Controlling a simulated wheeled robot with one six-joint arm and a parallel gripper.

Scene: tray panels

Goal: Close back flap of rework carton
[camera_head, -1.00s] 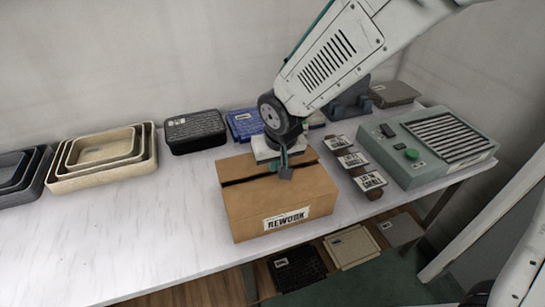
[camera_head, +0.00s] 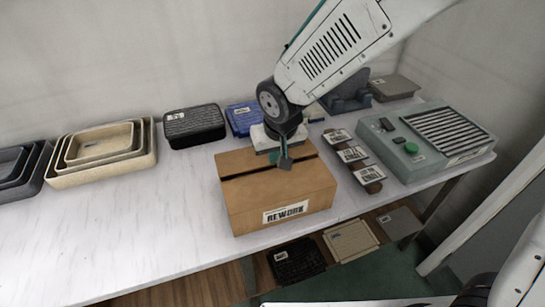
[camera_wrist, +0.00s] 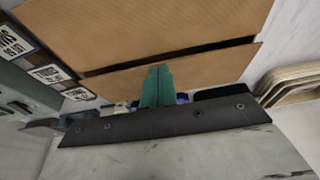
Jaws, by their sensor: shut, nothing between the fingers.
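The brown rework carton (camera_head: 245,215) stands on the table with its "REWORK" label facing front. Its front flap (camera_head: 265,190) lies flat. The back flap (camera_head: 237,160) also lies about level, with a narrow dark slit between the two flaps. In the wrist view the back flap (camera_wrist: 215,68) is the strip nearest my wrist, and the slit runs beyond it. My gripper (camera_head: 285,163) is shut and empty, fingers pointing down at the carton top near the slit. Its green fingers (camera_wrist: 157,85) overlap the back flap; I cannot tell whether they touch it. My wrist hides part of this flap.
Nested beige trays (camera_head: 152,160) and dark trays (camera_head: 40,175) stand left. A black tray (camera_head: 194,127) and a blue one (camera_head: 240,118) are behind. Labelled pieces (camera_head: 352,154) and a grey-green device (camera_head: 425,150) stand right. The tabletop left of the carton is clear.

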